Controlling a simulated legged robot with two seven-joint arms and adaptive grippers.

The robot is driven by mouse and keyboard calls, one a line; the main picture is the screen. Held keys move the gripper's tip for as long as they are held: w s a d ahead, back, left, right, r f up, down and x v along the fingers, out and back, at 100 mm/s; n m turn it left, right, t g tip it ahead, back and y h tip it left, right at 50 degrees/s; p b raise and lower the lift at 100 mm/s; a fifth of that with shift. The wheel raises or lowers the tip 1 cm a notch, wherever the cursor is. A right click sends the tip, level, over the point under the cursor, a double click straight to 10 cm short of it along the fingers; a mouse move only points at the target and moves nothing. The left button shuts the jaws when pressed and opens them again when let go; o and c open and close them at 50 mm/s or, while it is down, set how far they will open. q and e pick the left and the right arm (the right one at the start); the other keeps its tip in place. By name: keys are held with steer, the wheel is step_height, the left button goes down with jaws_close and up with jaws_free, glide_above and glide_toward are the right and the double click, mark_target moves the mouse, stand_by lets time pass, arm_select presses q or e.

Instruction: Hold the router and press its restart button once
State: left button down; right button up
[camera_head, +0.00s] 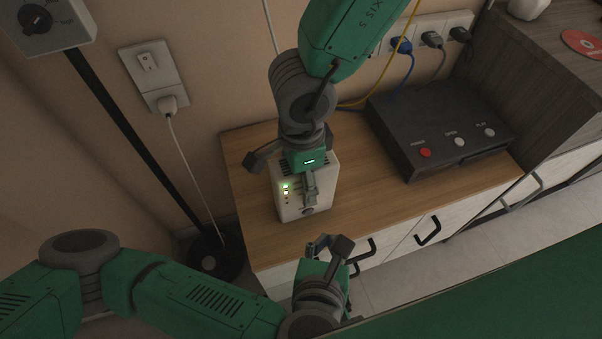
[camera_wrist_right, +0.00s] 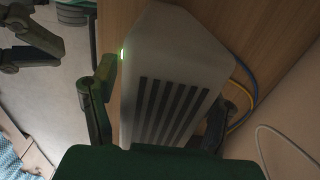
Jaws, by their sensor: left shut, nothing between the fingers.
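The white router (camera_head: 291,207) stands upright on the wooden cabinet top, with lit green and white indicators on its front. A small dark round detail shows low on that front; I cannot tell if it is the restart button. My right gripper (camera_head: 283,172) is over the router from above, its fingers spread. In the right wrist view, the router's vented casing (camera_wrist_right: 181,55) lies between the fingers of my right gripper (camera_wrist_right: 160,105); firm contact is not clear. My left gripper (camera_head: 330,243) is shut and empty in front of the cabinet, below the router. It also shows in the wrist view (camera_wrist_right: 35,42).
A black box (camera_head: 425,112) with red and white buttons sits right of the router. Yellow and blue cables (camera_head: 404,40) run to wall sockets behind. A black pole (camera_head: 130,130) stands at the left. Cabinet handles (camera_head: 428,231) stick out at the front.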

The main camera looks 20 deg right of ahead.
step_height(320, 180, up, 12)
steer(key=shift+f, duration=0.1)
stand_by(0.5)
steer(key=shift+w+d, duration=0.1)
